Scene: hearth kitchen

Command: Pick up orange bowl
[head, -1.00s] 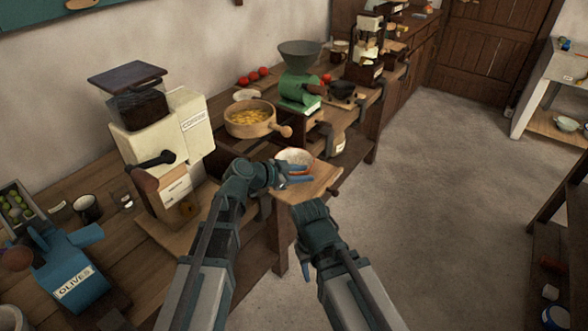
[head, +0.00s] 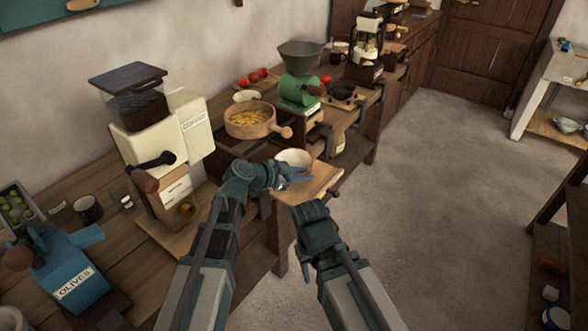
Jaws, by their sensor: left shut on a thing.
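The orange bowl (head: 294,157), pale inside with an orange rim, is at the small wooden board (head: 318,184) that juts out from the counter's front edge. My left gripper (head: 290,178) is at the bowl's near side and is shut on it. The gripper hides the bowl's lower near part, so I cannot tell whether the bowl still touches the board. My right gripper (head: 306,262) hangs low in front of the counter, away from the bowl. Its fingers are mostly hidden behind its own wrist.
A wooden sieve-like pan (head: 250,121) with yellow contents stands behind the bowl. A green grinder (head: 300,90) is at the back right and a cream coffee grinder (head: 165,135) at the left. A blue olives machine (head: 72,275) is nearer. The floor (head: 430,200) at right is clear.

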